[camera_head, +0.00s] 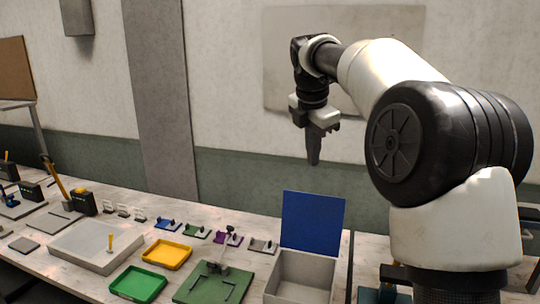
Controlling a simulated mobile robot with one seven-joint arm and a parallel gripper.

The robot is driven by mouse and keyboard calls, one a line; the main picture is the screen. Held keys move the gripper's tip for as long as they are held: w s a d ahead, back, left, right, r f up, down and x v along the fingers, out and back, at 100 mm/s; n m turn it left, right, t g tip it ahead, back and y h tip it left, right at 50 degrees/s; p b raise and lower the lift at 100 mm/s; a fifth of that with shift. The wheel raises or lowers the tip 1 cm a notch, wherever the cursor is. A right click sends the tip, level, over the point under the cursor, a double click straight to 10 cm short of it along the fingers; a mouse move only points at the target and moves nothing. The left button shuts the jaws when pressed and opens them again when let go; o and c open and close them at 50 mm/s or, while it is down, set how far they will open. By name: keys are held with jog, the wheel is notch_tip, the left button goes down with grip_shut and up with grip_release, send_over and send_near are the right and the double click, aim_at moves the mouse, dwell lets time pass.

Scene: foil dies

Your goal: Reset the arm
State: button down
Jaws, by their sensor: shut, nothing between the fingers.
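My gripper (313,158) hangs pointing down from my arm, in the upper middle of the head view. Its fingers are closed together and it holds nothing. It is well above the bench, in front of the wall, and touches nothing. My white and black arm (385,75) reaches up from the right side and bends over to the left, its links filling much of the right of the picture.
The marble-look bench (75,275) carries a green tray (138,284), a yellow tray (167,254), a green plate with a fixture (213,284), a pale slab (97,245) and several small dies. A grey box (301,276) stands with its blue lid (312,221) raised.

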jog(key=s+r+m, duration=0.2)
jog(key=s+m, duration=0.5)
jog(key=s, duration=0.4)
jog(key=s+d+f+m, duration=0.1)
jog(key=s+f+m, duration=0.3)
jog(key=s, duration=0.4)
jog(key=s+f+m+t+y, duration=0.1)
jog(key=s+f+m, duration=0.3)
jog(key=s+m, duration=0.3)
jog(key=s+d+f+m, duration=0.1)
jog(key=s+f+m, duration=0.4)
jog(key=s, duration=0.3)
jog(key=shift+s+d+m+t, duration=0.3)
jog(key=shift+s+d+t, duration=0.05)
jog(key=shift+s+t, duration=0.05)
